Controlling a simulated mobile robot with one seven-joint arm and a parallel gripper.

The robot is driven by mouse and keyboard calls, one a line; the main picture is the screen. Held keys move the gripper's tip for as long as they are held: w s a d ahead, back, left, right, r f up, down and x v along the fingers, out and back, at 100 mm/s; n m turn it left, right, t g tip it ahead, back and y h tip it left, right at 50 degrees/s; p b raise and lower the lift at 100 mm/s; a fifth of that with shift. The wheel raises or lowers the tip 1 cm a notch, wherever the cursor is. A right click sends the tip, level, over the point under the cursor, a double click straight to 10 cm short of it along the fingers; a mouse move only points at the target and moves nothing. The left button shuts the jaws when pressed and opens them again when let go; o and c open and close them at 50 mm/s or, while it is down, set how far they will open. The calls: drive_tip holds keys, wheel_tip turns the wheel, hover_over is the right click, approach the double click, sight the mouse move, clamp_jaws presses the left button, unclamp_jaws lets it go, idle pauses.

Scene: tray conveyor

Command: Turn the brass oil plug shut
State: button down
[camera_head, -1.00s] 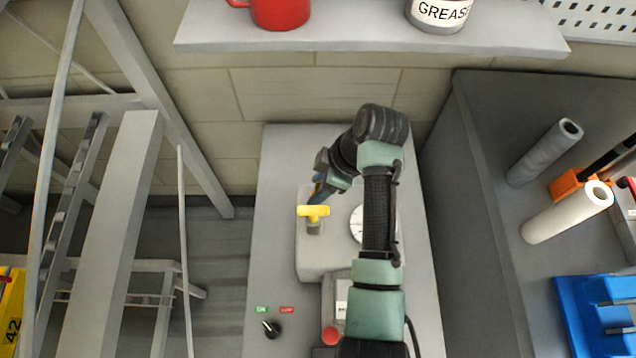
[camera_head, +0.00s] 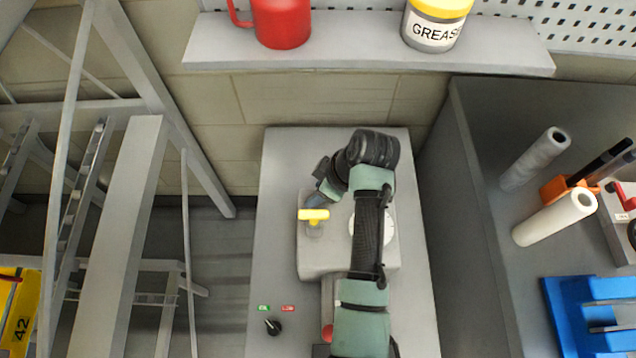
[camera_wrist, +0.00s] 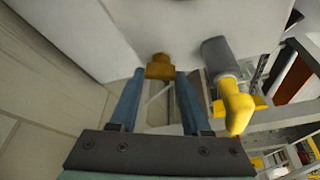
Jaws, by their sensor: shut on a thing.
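The brass oil plug (camera_wrist: 160,68) sits on the pale grey housing, which also shows in the head view (camera_head: 318,263). My gripper (camera_wrist: 159,73) has its two blue fingers on either side of the plug, with their tips at its edges, and is shut on it. In the head view my gripper (camera_head: 321,196) is at the housing's back left, behind a yellow T-shaped handle (camera_head: 313,215). The plug is hidden there. The yellow handle also shows in the wrist view (camera_wrist: 237,105), right of the fingers on a grey stem.
A white dial (camera_head: 357,226) is partly behind my arm. A black knob (camera_head: 272,327) and a red button (camera_head: 328,332) are at the front. A shelf (camera_head: 360,52) with a red mug (camera_head: 282,22) and grease tin (camera_head: 432,32) hangs above. A grey cabinet (camera_head: 470,200) stands right.

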drive_tip(key=m+t+p, duration=0.1)
drive_tip(key=m+p, duration=0.1)
drive_tip(key=m, duration=0.1)
drive_tip(key=m+t+h+p, duration=0.1)
drive_tip(key=m+p, duration=0.2)
drive_tip(key=shift+s+a+r+h, duration=0.1)
drive_tip(key=shift+r+h, duration=0.1)
drive_tip(key=shift+h, duration=0.1)
drive_tip(key=m+h+p, duration=0.1)
drive_tip(key=m, duration=0.2)
drive_tip(key=m+h+p, duration=0.1)
drive_tip(key=m+p, duration=0.1)
drive_tip(key=m, duration=0.1)
drive_tip(key=shift+f+m+t, duration=0.15)
drive_tip(key=shift+m+t, duration=0.15)
drive_tip(key=shift+c, duration=1.8)
unclamp_jaws()
drive_tip(key=v, duration=1.3)
drive_tip(key=shift+a, duration=0.25)
